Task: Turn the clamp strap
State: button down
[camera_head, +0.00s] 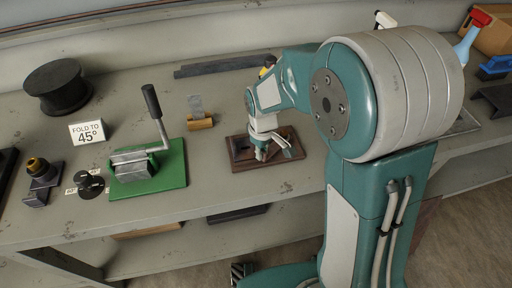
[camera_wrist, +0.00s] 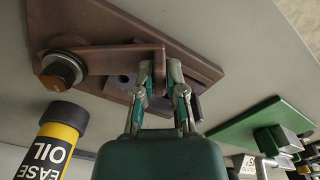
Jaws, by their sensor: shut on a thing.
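The clamp strap (camera_wrist: 110,58) is a flat brown bar on a brown base plate (camera_wrist: 205,68) in the wrist view. Its left end sits under a dark round-headed bolt (camera_wrist: 62,70). Its other end has a raised tab between my fingers. My gripper (camera_wrist: 162,70) is shut on this tab, one finger on each side; the exact contact is partly hidden by the fingers. In the head view, the base plate (camera_head: 283,158) lies on the bench with my gripper (camera_head: 262,154) right over it. The strap is hard to make out there.
A green-based lever bender (camera_head: 160,170) stands left of the plate, with a "FOLD TO 45°" sign (camera_head: 88,132) behind it. A yellow and black oil bottle (camera_wrist: 55,140) is close to my gripper in the wrist view. The bench's front edge runs just before the plate.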

jog(key=shift+s+d+n, duration=0.6)
jog(key=shift+s+n, duration=0.05)
jog(key=shift+n, duration=0.35)
jog(key=d+n, duration=0.1)
jog(key=s+d+n, duration=0.1)
jog(key=shift+s+d+n, duration=0.1)
jog(key=shift+d+n, duration=0.05)
jog(key=shift+n, duration=0.15)
jog(key=d+n, duration=0.1)
jog(key=n, duration=0.1)
jog(key=shift+s+d+n, duration=0.3)
jog(key=shift+d, duration=0.1)
jog(key=shift+d+n, duration=1.25)
jog(key=shift+n, duration=0.25)
jog(key=c, duration=0.7)
grip_release()
